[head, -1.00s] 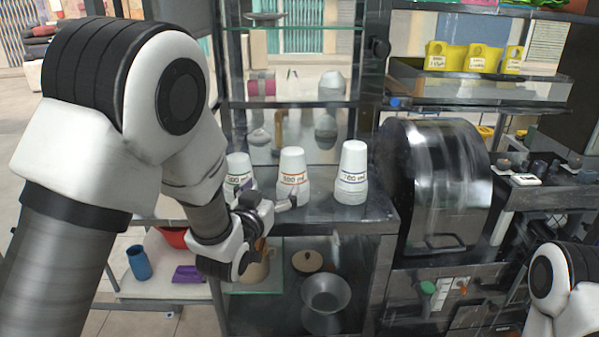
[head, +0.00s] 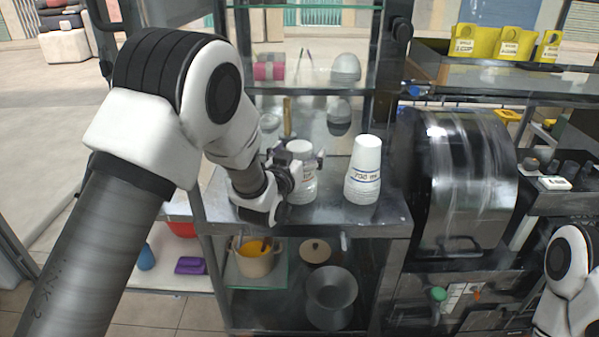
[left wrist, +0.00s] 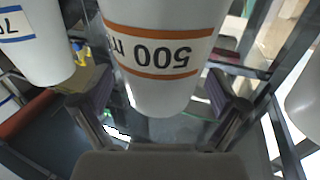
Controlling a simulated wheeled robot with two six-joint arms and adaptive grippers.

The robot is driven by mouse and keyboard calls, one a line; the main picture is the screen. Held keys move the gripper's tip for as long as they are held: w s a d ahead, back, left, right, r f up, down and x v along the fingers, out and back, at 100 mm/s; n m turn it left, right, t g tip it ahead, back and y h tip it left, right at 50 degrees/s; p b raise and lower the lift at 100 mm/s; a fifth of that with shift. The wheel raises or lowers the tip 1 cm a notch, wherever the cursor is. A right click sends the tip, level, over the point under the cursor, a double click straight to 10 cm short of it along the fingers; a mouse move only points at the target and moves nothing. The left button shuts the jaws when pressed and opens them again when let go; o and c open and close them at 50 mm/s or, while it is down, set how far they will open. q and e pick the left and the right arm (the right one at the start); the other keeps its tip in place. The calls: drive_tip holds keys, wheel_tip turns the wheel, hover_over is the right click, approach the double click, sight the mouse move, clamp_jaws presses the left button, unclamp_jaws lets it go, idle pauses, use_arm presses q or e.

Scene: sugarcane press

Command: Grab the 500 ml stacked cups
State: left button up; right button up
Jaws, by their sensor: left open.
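The 500 ml stacked cups (head: 302,185) stand upside down on the metal counter, white with orange stripes. They fill the upper middle of the left wrist view, where the label on the 500 ml stacked cups (left wrist: 160,52) reads "500 m". My left gripper (head: 296,160) is open around the stack in the head view. In the left wrist view the fingers of my left gripper (left wrist: 159,92) lie on either side of the stack, apart from it at the tips. The gripper hides part of the stack in the head view. My right gripper is out of view.
A 700 ml cup stack (head: 363,170) with blue stripes stands close by on the right; it also shows in the left wrist view (left wrist: 35,45). Another white stack (left wrist: 304,105) is at that view's right edge. A glass shelf (head: 305,89) hangs behind. A dark metal machine (head: 465,180) stands right.

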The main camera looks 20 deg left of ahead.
use_arm(q)
drive_tip(key=shift+s+r, duration=0.1)
drive_tip(key=c, duration=1.7)
drive_tip(key=shift+o, duration=0.2)
